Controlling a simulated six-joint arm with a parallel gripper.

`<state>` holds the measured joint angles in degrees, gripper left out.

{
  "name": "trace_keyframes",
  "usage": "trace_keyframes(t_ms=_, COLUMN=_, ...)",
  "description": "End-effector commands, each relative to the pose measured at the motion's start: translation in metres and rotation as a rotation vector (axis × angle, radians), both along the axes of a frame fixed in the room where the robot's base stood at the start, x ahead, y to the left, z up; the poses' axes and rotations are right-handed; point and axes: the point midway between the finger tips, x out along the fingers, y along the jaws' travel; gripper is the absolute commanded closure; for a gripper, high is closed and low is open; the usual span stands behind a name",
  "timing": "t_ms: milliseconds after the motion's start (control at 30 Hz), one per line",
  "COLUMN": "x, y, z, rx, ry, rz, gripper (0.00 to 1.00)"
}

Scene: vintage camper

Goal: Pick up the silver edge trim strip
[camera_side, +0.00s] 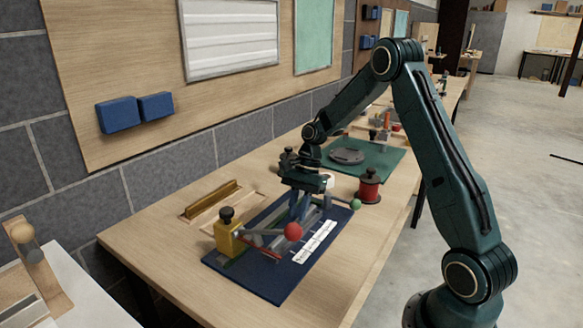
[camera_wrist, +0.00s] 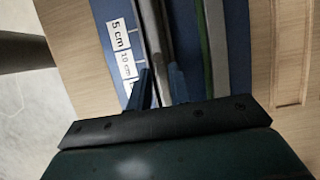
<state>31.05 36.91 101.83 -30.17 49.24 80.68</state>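A grey, silver-looking strip (camera_wrist: 153,40) lies lengthwise over the blue mat (camera_side: 262,287), running between my fingers in the wrist view. A second pale grey strip (camera_wrist: 216,45) lies to the right, beside a green strip (camera_wrist: 206,42); I cannot tell for sure which one is the edge trim. My gripper (camera_wrist: 160,82) points down over the mat, its two blue fingers apart on either side of the first strip. In the side view my gripper (camera_side: 299,208) is low over the mat. Whether the fingertips touch the strip is hidden.
A yellow block with a black knob (camera_side: 229,236) and a lever with a red ball (camera_side: 292,232) stand close by. A green ball (camera_side: 355,204), a red spool (camera_side: 369,187) and a white label strip (camera_side: 315,243) are to the right. A wooden tray (camera_side: 208,205) lies left.

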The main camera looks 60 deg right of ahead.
Motion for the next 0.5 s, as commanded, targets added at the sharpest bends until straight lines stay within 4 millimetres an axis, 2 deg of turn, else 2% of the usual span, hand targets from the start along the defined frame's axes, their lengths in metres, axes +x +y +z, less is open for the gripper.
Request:
trace_keyframes(t_ms=200, x=-0.001, y=0.01, z=-0.023, rx=0.001, ry=0.003, rz=0.001, gripper=0.8)
trace_keyframes(t_ms=500, x=-0.001, y=0.012, z=-0.029, rx=-0.001, ry=0.001, rz=0.0, gripper=0.8)
